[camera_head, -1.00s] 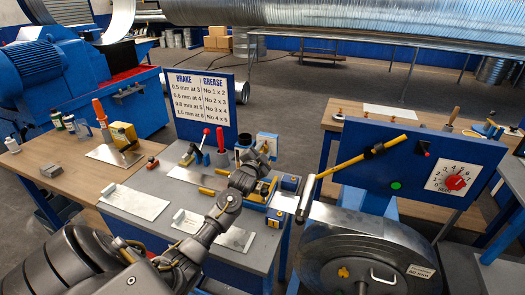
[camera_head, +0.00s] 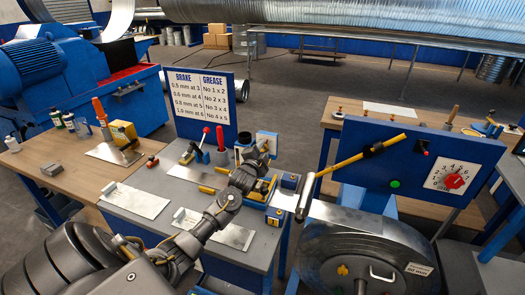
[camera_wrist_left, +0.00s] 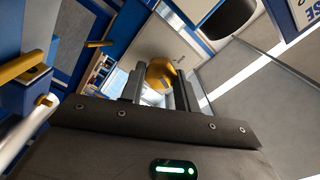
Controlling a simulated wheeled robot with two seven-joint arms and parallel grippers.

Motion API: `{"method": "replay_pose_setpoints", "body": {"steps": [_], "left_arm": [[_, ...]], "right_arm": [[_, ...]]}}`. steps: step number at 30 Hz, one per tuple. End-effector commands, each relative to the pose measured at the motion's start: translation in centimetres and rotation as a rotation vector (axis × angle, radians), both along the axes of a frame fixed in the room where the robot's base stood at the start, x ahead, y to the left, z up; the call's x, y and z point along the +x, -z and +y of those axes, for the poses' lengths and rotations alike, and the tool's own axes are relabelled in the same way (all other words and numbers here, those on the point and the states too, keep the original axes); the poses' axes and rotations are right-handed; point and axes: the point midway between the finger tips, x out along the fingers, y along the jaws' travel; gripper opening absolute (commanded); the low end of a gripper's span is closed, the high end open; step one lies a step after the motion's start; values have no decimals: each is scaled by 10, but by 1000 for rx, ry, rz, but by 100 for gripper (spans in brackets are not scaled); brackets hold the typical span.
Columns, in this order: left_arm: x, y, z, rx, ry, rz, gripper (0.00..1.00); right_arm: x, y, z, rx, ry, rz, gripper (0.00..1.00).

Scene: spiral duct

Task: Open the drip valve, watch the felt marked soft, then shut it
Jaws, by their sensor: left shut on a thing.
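My left gripper (camera_head: 262,152) is over the blue fixture on the grey bench, its arm coming in from the lower left. In the left wrist view its two fingers (camera_wrist_left: 160,92) are shut on a rounded brass-coloured knob (camera_wrist_left: 161,72), which I take for the drip valve. My wrist hides most of the valve in the head view, so I cannot tell how far it is turned. Small blue blocks (camera_head: 290,181) stand at the fixture's right side. I cannot read a "soft" mark or make out the felt. My right gripper is not in view.
A blue sign (camera_head: 201,98) with brake and grease tables stands behind the grey bench (camera_head: 150,180).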

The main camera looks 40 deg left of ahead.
Motion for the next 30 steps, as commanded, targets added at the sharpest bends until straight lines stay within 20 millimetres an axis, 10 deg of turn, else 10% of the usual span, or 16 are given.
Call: {"method": "replay_pose_setpoints", "body": {"steps": [1,2,6,17,30], "left_arm": [[0,0,0,0,1,0,9],[0,0,-1,0,1,0,34],[0,0,0,-1,1,-1,52],[-4,1,-1,-1,0,0,53],[-76,2,-27,-1,2,0,53]], "right_arm": [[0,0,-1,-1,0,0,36],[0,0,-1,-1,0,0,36],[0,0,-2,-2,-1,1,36],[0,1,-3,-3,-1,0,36],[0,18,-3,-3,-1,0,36]]}}
